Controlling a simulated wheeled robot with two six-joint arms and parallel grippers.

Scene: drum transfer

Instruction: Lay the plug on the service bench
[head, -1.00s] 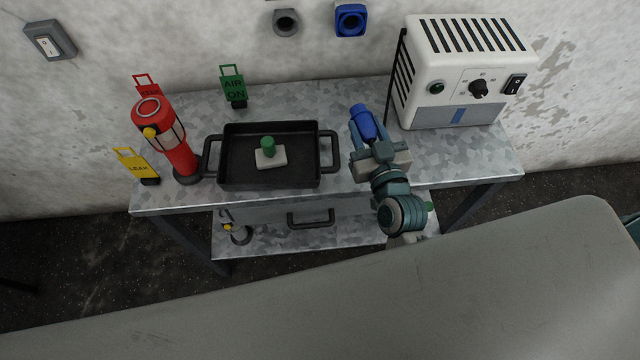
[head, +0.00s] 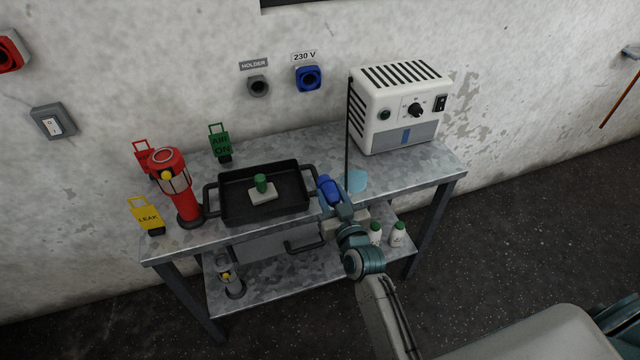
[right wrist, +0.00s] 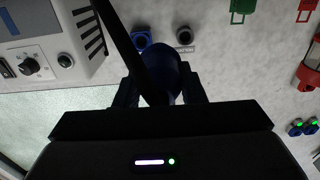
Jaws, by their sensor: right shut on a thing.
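The blue plug (head: 329,189) is held in my right gripper (head: 336,204), which is shut on it. It is at the front of the galvanized service bench (head: 410,173), just right of the black tray. Whether it touches the bench top cannot be told. In the right wrist view the dark blue plug (right wrist: 168,80) sits between the two fingers. A dark cable (right wrist: 125,50) runs up from near the plug, and in the head view it hangs by the white unit (head: 347,135). My left gripper is not in view.
A red lamp (head: 180,195) and yellow, red and green tags stand left. A white unit (head: 400,110) stands back right. The blue 230 V socket (head: 308,77) and grey holder (head: 258,86) are on the wall.

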